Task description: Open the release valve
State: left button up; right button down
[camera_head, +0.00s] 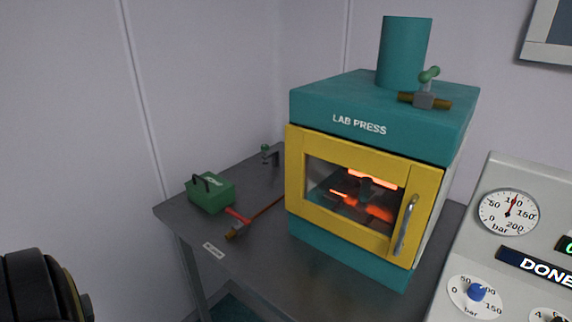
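A teal lab press (350,92) with a yellow-framed, shut door (300,190) stands on a grey table. On its top is a brass valve (426,100) with a green handle, beside a teal cylinder (403,52). Another brass fitting with a red lever (237,217) lies at the table's front left, joined to a copper-coloured pipe (267,209), near a small label too blurred to read. I cannot tell from labels which one is the release valve. Neither of my grippers is in view; a dark rounded part of my own arm shows at the lower left.
A green box (211,194) with a black handle sits at the table's left, with a small green-knobbed fitting (265,153) behind. A control panel at right has a gauge (508,213) near 100 bar, a blue knob (477,292) and a "DONE" display (540,268). Orange glow shows inside the press.

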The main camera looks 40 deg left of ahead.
aim_at(238, 217)
jog(key=u, duration=1.15)
jog(key=k, duration=1.3)
jog(key=u, duration=0.5)
jog(key=i, duration=1)
jog(key=u, duration=0.65)
